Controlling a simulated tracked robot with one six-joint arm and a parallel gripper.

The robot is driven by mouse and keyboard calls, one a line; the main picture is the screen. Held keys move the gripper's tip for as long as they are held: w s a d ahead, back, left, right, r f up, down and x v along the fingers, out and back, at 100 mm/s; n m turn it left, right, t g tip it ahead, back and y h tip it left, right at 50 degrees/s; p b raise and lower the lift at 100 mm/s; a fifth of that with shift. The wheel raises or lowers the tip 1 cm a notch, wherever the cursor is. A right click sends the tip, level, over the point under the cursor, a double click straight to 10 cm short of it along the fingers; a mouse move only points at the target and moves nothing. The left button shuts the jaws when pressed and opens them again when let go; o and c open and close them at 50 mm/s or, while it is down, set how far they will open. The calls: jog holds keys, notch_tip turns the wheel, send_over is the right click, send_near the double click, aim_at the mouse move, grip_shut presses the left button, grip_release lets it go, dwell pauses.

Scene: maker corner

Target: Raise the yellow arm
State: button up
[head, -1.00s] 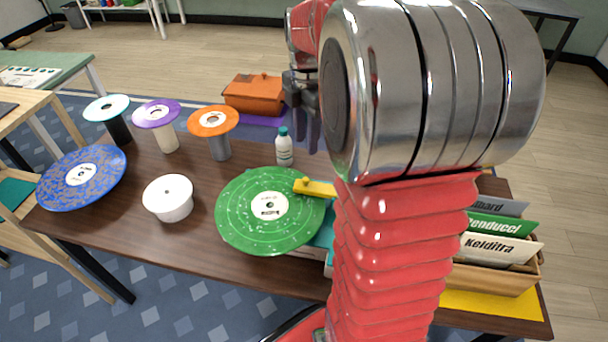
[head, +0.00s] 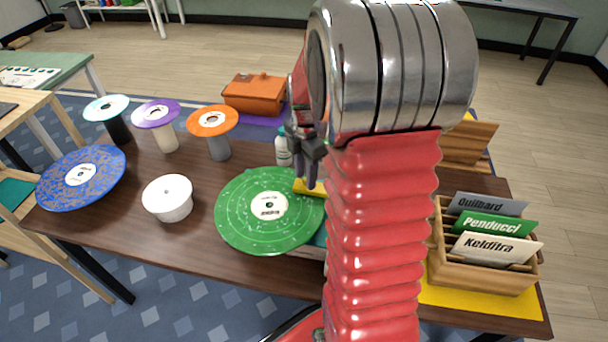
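The yellow arm (head: 306,187) lies at the right side of the green record (head: 236,218), with its near end over the record's upper right edge. The record covers most of a teal player, which shows only at the record's right. My gripper (head: 305,183) points down at the yellow arm, with its fingertips right at it and hiding part of it. A small gap shows between the two fingers, so it looks open. I cannot tell whether the fingers touch the yellow arm or straddle it. My own red arm hides the rest of the player.
A white bottle (head: 282,152) stands just behind my gripper. Spindles with discs (head: 213,121), a white spool (head: 168,198) and a blue record (head: 81,178) are at left. A wooden card box (head: 478,275) stands at right.

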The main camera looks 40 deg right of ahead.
jog(key=shift+f, duration=0.1)
jog(key=shift+c, duration=0.4)
grip_shut()
jog(key=shift+a, duration=0.25)
jog(key=shift+d, duration=0.15)
